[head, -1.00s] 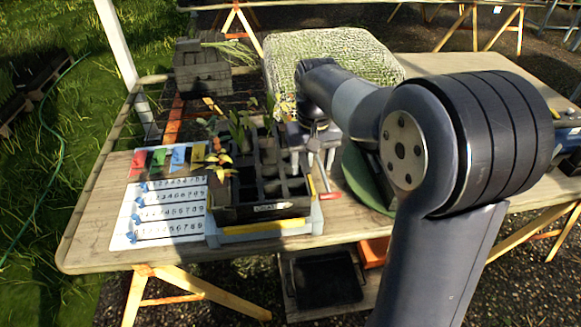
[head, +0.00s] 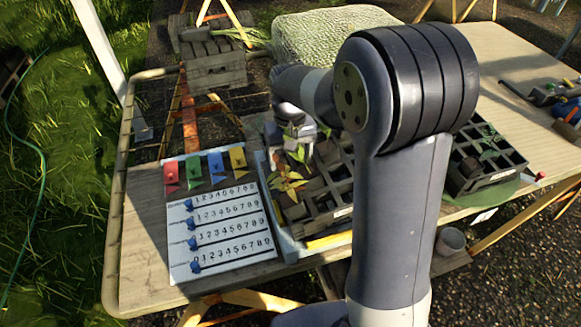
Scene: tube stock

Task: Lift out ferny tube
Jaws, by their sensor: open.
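A black celled tray (head: 325,208) stands on the table left of my arm. Seedlings with green leaves (head: 292,131) and orange-yellow leaves (head: 287,185) rise at its left side. A second black tray (head: 487,178) stands to the right on a green round mat, with a small green seedling (head: 490,142) in it. I cannot tell for sure which seedling is the ferny one. My gripper (head: 303,138) points down over the back of the left tray, close to the green leaves. It is open, with no tube seen in it; its fingertips are partly hidden by leaves.
A white number board (head: 222,232) with blue sliders lies at the front left, with red, green, blue and yellow tags (head: 238,158) behind it. Grey crates (head: 215,68) and a pale textured mound (head: 330,35) are at the back. Tools (head: 540,95) lie far right.

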